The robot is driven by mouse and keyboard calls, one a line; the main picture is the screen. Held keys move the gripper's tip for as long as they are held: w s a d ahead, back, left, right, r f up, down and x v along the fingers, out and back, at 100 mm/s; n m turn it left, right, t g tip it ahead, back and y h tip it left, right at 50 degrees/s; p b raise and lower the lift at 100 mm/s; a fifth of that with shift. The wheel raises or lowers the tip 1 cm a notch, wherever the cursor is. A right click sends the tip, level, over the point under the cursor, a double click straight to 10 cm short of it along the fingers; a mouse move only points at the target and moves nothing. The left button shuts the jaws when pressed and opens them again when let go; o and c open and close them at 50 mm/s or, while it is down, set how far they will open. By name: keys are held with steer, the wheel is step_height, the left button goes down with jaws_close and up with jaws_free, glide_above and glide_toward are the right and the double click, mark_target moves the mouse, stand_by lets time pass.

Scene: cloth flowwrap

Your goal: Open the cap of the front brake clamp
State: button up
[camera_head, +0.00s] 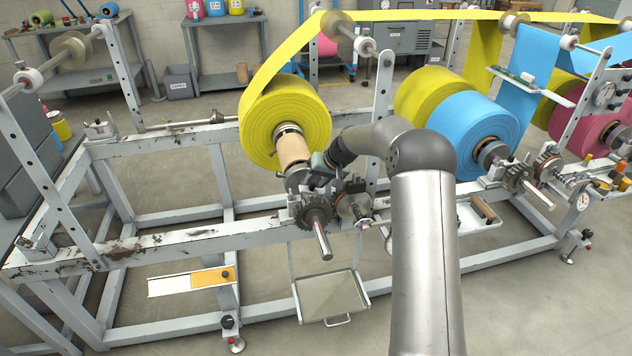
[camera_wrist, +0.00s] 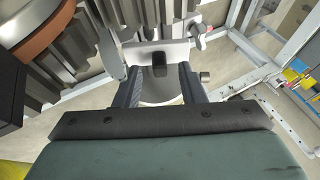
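My gripper (camera_head: 318,180) is at the front rail, just above the shaft and gear at the near end of the yellow roll (camera_head: 287,115). My arm hides part of this area. In the wrist view my gripper's two dark fingers (camera_wrist: 160,84) stand apart, one on each side of a dark knob (camera_wrist: 158,66). The knob sits against a pale metal plate, apparently part of the front brake clamp (camera_wrist: 172,52). Contact between fingers and clamp cannot be made out. Whether the cap is open or shut is unclear in both views.
A toothed gear (camera_head: 316,216) with a protruding shaft is close beside my gripper; large teeth also show in the wrist view (camera_wrist: 70,50). The yellow web runs up from the roll. A tray (camera_head: 330,296) hangs below the front rail (camera_head: 170,240).

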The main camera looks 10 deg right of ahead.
steer(key=v, duration=1.7)
steer(key=shift+a, duration=0.1)
